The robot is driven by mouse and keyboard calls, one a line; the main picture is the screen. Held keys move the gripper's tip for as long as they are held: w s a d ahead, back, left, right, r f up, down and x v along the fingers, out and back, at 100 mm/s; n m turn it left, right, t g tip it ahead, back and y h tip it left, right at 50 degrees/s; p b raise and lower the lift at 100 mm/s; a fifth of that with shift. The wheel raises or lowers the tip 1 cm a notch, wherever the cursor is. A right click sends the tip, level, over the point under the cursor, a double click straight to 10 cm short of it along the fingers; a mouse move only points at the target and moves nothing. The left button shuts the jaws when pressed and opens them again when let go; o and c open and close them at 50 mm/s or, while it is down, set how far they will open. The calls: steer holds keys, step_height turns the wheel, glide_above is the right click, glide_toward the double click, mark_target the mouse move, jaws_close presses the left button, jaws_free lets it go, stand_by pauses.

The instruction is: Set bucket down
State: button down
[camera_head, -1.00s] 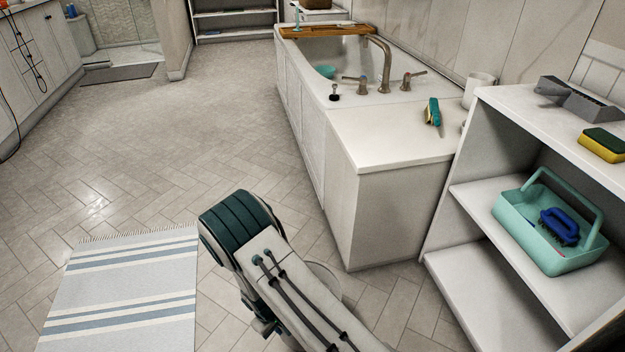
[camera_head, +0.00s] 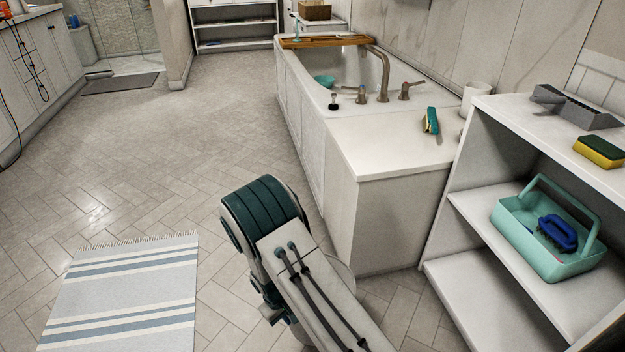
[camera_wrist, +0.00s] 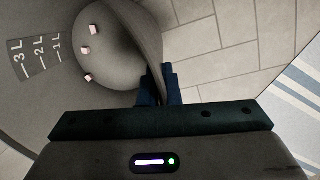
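A grey bucket (camera_wrist: 72,110) fills the left of the wrist view. Its inner wall shows 1L, 2L and 3L marks, and a few small pale cubes lie inside. My gripper (camera_wrist: 158,80) is shut on a thin curved edge of the bucket; I cannot tell whether this is the rim or the handle. In the head view my arm hides nearly all of the bucket; only a pale curved bit (camera_head: 346,277) shows beside it. The gripper itself is hidden there, and the bucket's height above the floor cannot be told.
The tiled floor (camera_head: 150,190) is clear at the left. A striped rug (camera_head: 125,295) lies at front left. A bathtub (camera_head: 330,80) with a white counter stands ahead, and a white shelf (camera_head: 470,205) at the right holds a teal caddy (camera_head: 550,268).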

steer(key=w+d+r+m+g, duration=0.1)
steer(key=w+d+r+m, duration=0.25)
steer(key=d+r, duration=0.85)
steer(key=w+d+r+m+g, duration=0.1)
steer(key=w+d+r+m, duration=0.3)
steer(key=d+r, duration=0.85)
steer(key=s+a+r+p, duration=0.2)
steer(key=s+r+p, duration=0.1)
steer(key=r+p, duration=1.8)
steer(key=m+p, duration=0.1)
steer(key=p, duration=0.8)
steer(key=shift+s+a+r, duration=0.2)
steer(key=shift+r, duration=0.05)
steer(key=shift+s, duration=0.1)
